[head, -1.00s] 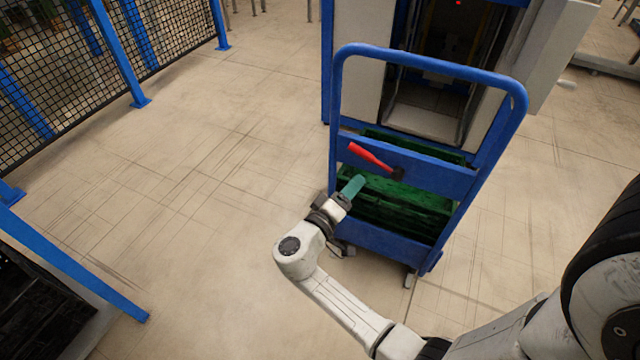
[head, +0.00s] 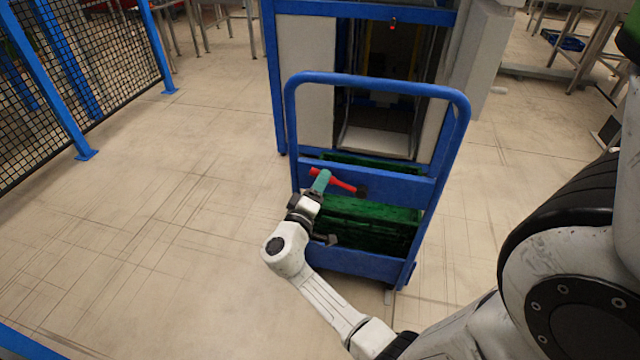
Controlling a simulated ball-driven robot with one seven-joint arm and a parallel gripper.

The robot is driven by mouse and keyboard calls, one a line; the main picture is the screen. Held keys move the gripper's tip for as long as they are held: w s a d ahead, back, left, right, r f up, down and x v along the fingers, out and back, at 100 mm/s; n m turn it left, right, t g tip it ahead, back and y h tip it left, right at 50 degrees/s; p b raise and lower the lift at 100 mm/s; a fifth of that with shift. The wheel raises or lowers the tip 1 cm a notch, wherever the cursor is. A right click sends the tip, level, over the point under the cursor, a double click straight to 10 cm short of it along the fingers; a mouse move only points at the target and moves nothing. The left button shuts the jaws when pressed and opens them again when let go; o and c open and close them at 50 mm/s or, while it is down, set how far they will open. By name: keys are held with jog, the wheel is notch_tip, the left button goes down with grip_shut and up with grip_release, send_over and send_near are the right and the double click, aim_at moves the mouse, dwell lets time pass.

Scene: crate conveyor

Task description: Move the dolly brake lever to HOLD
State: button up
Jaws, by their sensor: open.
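The red brake lever (head: 338,184) is mounted on the upper cross plate of the blue dolly (head: 392,187). It slants from its dark pivot at the right up to its tip at the left. My gripper (head: 321,181), with green fingers, is at the lever's left part and overlaps it in the picture. The gripper is open; whether the fingers touch the lever or stand around it I cannot tell. No HOLD marking is legible.
Green crates (head: 370,222) sit on the dolly behind its frame. A machine with a white panel (head: 307,88) and dark opening stands behind it. A mesh fence (head: 90,65) with blue posts is at the left. The floor (head: 170,190) between is clear.

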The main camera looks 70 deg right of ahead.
jog(key=shift+d, duration=0.2)
grip_shut()
dwell(0.4)
